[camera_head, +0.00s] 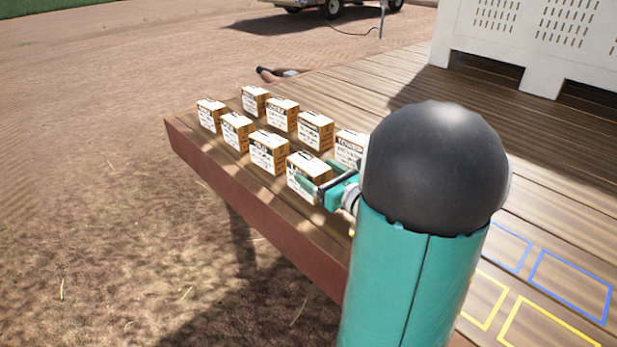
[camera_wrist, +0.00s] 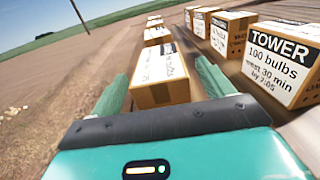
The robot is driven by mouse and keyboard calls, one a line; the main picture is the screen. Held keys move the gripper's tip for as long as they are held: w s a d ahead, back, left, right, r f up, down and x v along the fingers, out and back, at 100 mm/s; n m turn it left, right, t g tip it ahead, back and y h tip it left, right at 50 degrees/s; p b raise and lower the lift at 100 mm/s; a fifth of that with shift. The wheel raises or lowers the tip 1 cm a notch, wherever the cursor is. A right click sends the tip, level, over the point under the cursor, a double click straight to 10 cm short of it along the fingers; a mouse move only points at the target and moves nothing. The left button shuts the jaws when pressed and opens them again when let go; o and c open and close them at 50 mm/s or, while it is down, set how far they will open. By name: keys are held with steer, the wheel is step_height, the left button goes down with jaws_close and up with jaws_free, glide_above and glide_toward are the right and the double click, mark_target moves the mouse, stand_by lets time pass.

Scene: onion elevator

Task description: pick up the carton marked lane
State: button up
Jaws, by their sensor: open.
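Small cardboard cartons with white labels stand in two rows on a wooden deck. I cannot read "lane" on any of them. The nearest carton of the left row (camera_head: 303,167) has my gripper (camera_head: 322,187) at its near right side. In the wrist view this carton (camera_wrist: 160,73) sits between the two green fingers of my gripper (camera_wrist: 163,88), which are open and spread to either side. Its label is too oblique to read. Whether the fingers touch it, I cannot tell. The carton marked TOWER (camera_wrist: 280,62) stands to the right in the wrist view.
More cartons (camera_head: 268,152) continue along both rows. The deck edge (camera_head: 255,218) drops to bare ground on the left. Blue (camera_head: 570,285) and yellow outlines (camera_head: 545,325) mark the deck at right. A white slatted bin (camera_head: 540,45) stands behind.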

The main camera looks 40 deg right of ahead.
mark_target(303, 163)
steer(key=w, duration=0.2)
steer(key=shift+w, duration=0.3)
steer(key=shift+c, duration=0.4)
steer(key=c, duration=1.3)
steer(key=shift+r, duration=0.1)
